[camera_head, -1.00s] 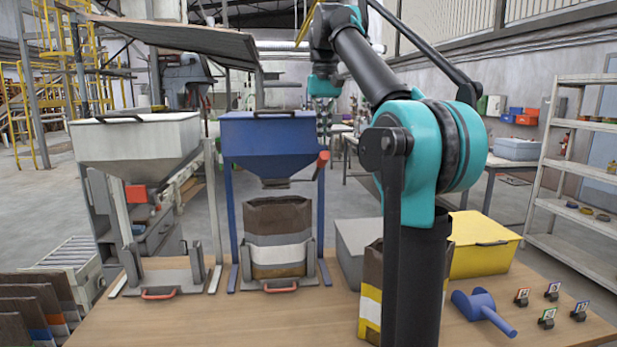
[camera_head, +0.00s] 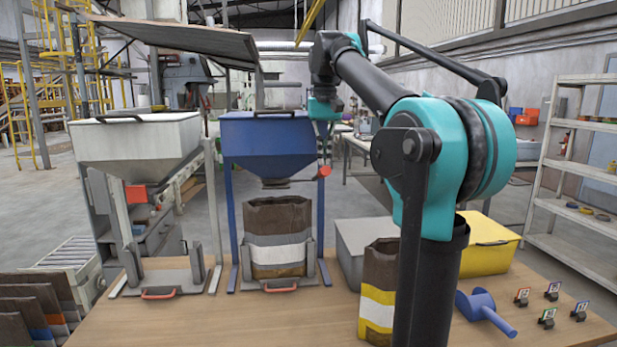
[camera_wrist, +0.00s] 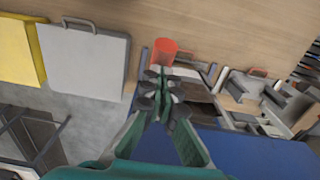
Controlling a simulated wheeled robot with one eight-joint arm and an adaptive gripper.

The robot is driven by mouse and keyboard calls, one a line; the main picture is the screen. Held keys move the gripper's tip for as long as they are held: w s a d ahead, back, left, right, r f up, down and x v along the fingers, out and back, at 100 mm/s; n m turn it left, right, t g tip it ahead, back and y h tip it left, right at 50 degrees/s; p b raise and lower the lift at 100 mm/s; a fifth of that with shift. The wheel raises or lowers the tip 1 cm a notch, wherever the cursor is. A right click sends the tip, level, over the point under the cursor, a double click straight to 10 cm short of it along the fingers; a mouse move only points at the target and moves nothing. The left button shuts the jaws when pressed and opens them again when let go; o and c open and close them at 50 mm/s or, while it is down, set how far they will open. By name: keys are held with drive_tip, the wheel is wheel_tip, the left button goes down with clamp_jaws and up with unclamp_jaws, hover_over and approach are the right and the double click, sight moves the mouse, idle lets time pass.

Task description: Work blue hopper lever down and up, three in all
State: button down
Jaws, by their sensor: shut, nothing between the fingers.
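The blue hopper (camera_head: 268,140) stands on blue legs over an open brown bag with a white band (camera_head: 278,240). Its lever has a red grip (camera_head: 324,171) at the hopper's right side, near outlet level. The red grip also shows in the wrist view (camera_wrist: 165,50), just beyond my fingertips. My gripper (camera_head: 326,150) is at the hopper's right edge, pointing down right above the grip. Its fingers (camera_wrist: 165,88) are shut and empty. I cannot tell whether they touch the grip. The blue hopper (camera_wrist: 240,155) fills the lower right of the wrist view.
A white hopper (camera_head: 135,140) with a red part stands left. A grey box (camera_head: 355,235), a yellow box (camera_head: 487,245), a brown bag with a yellow band (camera_head: 378,290), a blue scoop (camera_head: 483,308) and several small tagged clips stand right on the table. The front middle is clear.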

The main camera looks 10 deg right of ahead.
wheel_tip(320, 180, down, 14)
drive_tip(key=s, duration=0.1)
drive_tip(key=r, duration=0.6)
drive_tip(key=w+r, duration=0.1)
drive_tip(key=r, duration=1.3)
drive_tip(key=shift+w, duration=0.3)
